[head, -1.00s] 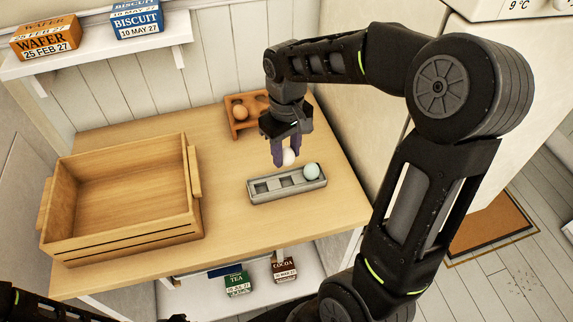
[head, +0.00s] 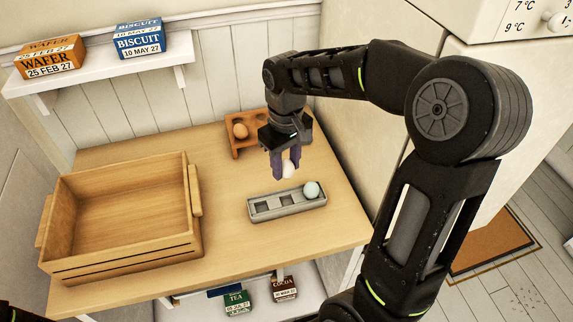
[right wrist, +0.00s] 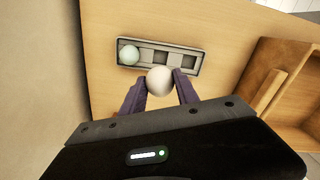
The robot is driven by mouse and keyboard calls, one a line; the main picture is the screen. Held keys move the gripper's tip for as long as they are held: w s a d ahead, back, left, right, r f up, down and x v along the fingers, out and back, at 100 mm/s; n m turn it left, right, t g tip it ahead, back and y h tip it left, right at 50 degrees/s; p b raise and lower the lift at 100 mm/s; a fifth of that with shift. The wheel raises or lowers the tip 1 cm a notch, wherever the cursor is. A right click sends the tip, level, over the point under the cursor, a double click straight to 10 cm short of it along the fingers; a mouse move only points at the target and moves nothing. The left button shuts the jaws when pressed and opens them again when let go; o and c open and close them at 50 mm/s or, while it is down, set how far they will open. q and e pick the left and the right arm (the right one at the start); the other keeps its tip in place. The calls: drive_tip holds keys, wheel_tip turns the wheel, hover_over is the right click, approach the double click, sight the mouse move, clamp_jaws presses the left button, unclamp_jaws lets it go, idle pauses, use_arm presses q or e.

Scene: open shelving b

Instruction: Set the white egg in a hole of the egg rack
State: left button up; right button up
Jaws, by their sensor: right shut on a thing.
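The white egg (head: 288,170) is between the fingers of my right gripper (head: 286,165), which is shut on it. In the right wrist view the egg (right wrist: 159,81) shows between both purple fingertips. The gripper holds it just behind a grey rack (head: 288,213) with a row of square holes. A pale blue-green egg (head: 311,190) sits in the right end hole in the head view; the other two holes are empty. A wooden rack (head: 236,151) stands farther back with a brown egg (head: 240,130) in it, partly hidden by my gripper. My left gripper is out of view.
A large empty wooden crate (head: 120,250) stands on the left of the table (head: 225,225). A wall shelf (head: 100,75) holds wafer and biscuit boxes. Tea (head: 236,302) and cocoa (head: 284,288) boxes sit on a lower shelf. Bare tabletop surrounds the grey rack.

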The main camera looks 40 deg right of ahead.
drive_tip(key=w+d+r+p, duration=0.2)
drive_tip(key=w+p, duration=0.2)
drive_tip(key=w, duration=0.2)
drive_tip(key=w+d+r+p, duration=0.2)
drive_tip(key=w+p, duration=0.2)
drive_tip(key=w, duration=0.1)
drive_tip(key=w+d+f, duration=0.2)
drive_tip(key=w, duration=0.3)
drive_tip(key=w+d+f+p, duration=0.1)
drive_tip(key=w+d+f, duration=0.1)
drive_tip(key=w, duration=0.4)
drive_tip(key=shift+f, duration=0.75)
drive_tip(key=shift+d, duration=0.1)
drive_tip(key=shift+s, duration=0.1)
drive_tip(key=shift+f, duration=0.45)
drive_tip(key=shift+f+b, duration=1.6)
drive_tip(key=shift+f, duration=0.75)
idle(0.5)
